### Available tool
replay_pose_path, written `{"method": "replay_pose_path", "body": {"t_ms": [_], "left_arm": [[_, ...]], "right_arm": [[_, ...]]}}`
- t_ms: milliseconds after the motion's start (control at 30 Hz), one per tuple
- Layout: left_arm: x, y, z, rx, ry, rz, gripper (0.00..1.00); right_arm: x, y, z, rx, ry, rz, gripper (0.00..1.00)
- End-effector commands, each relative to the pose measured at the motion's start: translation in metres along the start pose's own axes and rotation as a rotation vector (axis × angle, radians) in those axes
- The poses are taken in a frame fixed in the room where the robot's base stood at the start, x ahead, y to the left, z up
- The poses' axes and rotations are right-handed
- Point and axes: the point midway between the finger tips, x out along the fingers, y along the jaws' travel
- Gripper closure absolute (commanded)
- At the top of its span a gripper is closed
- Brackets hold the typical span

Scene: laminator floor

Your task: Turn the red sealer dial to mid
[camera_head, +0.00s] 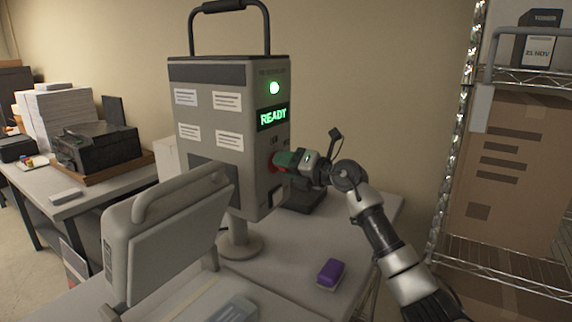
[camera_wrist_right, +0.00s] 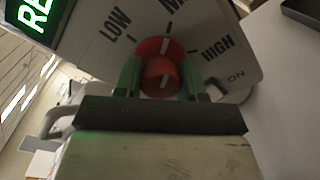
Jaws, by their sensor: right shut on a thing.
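The red sealer dial (camera_wrist_right: 160,76) sits on the grey front panel of the sealer (camera_wrist_right: 110,62), among the labels LOW, a cut-off one starting with M, and HIGH. White marks on the dial point up the picture, roughly toward the M label. My right gripper (camera_wrist_right: 158,82) has its two green fingers closed on the dial, one on each side. In the head view my right gripper (camera_head: 288,160) reaches the sealer's right-hand face, and only a bit of the red dial (camera_head: 270,163) shows. My left gripper is not in view.
The sealer's green display (camera_head: 272,118) reads READY below a lit green lamp (camera_head: 274,88). A purple block (camera_head: 330,273) lies on the table in front. A wire shelf with a cardboard box (camera_head: 510,180) stands at the right. An ON switch (camera_wrist_right: 215,88) is close to the dial.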

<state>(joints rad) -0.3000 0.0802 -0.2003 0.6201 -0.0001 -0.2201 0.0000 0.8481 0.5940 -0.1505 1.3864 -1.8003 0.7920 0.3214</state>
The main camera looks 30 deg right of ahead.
Motion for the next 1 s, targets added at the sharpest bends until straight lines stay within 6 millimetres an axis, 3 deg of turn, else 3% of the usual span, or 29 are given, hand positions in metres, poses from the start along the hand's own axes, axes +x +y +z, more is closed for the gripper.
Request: {"method": "replay_pose_path", "body": {"t_ms": [100,133,267,667,1000], "left_arm": [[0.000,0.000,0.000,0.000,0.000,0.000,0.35],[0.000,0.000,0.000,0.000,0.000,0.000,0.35],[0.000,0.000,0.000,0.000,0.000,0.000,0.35],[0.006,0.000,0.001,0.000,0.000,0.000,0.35],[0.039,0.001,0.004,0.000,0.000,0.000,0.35]], "right_arm": [[0.000,-0.001,0.000,-0.001,-0.001,-0.002,0.84],[0.000,-0.001,0.000,-0.001,-0.001,-0.002,0.56],[0.000,-0.001,0.000,-0.001,-0.001,-0.001,0.36],[-0.010,-0.003,-0.001,-0.004,-0.001,-0.002,0.35],[-0.075,-0.006,-0.003,-0.006,-0.002,-0.004,0.35]]}}
